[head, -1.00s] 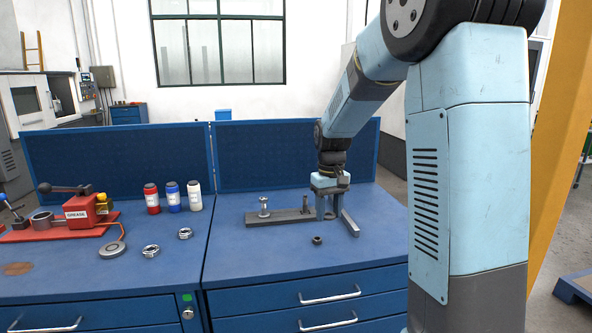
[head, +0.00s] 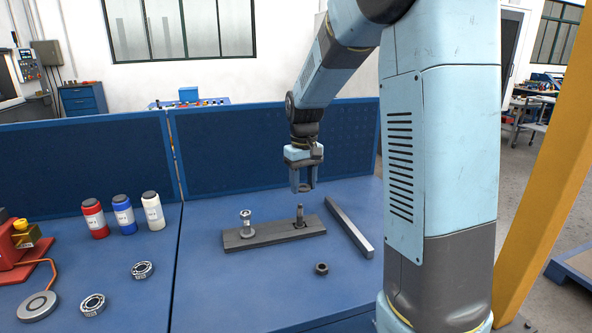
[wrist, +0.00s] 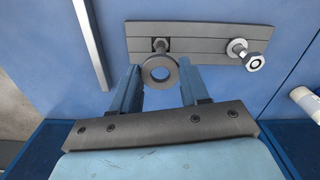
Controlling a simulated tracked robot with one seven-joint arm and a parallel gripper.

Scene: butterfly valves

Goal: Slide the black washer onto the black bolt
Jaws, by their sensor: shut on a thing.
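My gripper (head: 302,186) is shut on the black washer (head: 307,188), a dark flat ring, and holds it in the air above the dark grey plate (head: 272,236). The black bolt (head: 300,213) stands upright near the plate's right end, just below the gripper, with a visible gap between it and the washer. In the wrist view the washer (wrist: 172,75) sits between the two blue fingers, and the bolt (wrist: 160,43) shows just beyond the ring, not inside its hole.
A silver bolt (head: 246,222) with a nut stands at the plate's left end. A dark nut (head: 321,268) lies in front of the plate. A grey bar (head: 349,226) lies to the right. Bottles (head: 124,214) and bearing rings (head: 93,305) are on the left bench.

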